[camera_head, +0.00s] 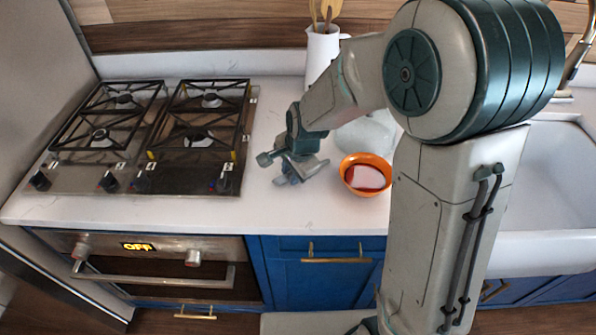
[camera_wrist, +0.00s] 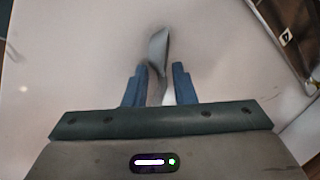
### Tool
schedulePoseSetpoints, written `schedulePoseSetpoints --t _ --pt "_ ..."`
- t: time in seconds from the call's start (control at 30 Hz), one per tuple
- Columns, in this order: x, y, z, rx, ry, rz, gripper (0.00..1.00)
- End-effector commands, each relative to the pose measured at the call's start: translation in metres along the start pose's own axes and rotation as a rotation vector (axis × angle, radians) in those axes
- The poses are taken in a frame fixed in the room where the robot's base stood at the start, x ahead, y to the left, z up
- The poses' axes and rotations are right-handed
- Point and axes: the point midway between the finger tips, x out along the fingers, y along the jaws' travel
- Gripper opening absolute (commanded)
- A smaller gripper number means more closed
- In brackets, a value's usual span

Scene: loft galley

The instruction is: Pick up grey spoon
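The grey spoon (camera_wrist: 159,47) shows in the wrist view on the pale countertop, its broad end pointing away from my gripper. My gripper (camera_wrist: 159,84) has its two blue fingers on either side of the spoon's narrow part, with a gap visible between them. The near end of the spoon is hidden by the gripper body. In the head view my gripper (camera_head: 297,172) is low over the white counter, between the stove and the orange bowl.
An orange bowl (camera_head: 376,161) with something white and red in it stands right of my gripper. A clear or pale vessel (camera_head: 362,137) is behind it. A white pitcher (camera_head: 321,52) holds wooden utensils. The stove (camera_head: 205,180) is left, the sink (camera_head: 540,190) right.

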Motion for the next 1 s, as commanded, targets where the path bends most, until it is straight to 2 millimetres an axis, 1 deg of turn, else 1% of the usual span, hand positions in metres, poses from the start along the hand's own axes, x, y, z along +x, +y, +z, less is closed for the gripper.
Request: schedulePoseSetpoints --t 0.17,0.2,0.23,0.27,0.77,0.87,0.97,1.0 --pt "0.0 0.0 0.0 0.0 0.0 0.0 0.24" --pt "0.0 0.0 0.0 0.0 0.0 0.0 0.13" --pt "0.0 0.0 0.0 0.0 0.0 0.0 0.04" --pt "0.0 0.0 0.0 0.0 0.0 0.0 0.0" --pt "-0.002 0.0 0.0 -0.001 0.0 0.001 0.0" --pt "-0.008 -0.002 0.0 -0.001 0.0 0.001 0.0" --pt "-0.02 -0.006 0.0 -0.001 0.001 -0.003 0.0" --pt "-0.028 -0.009 0.0 -0.001 0.001 -0.004 0.0"
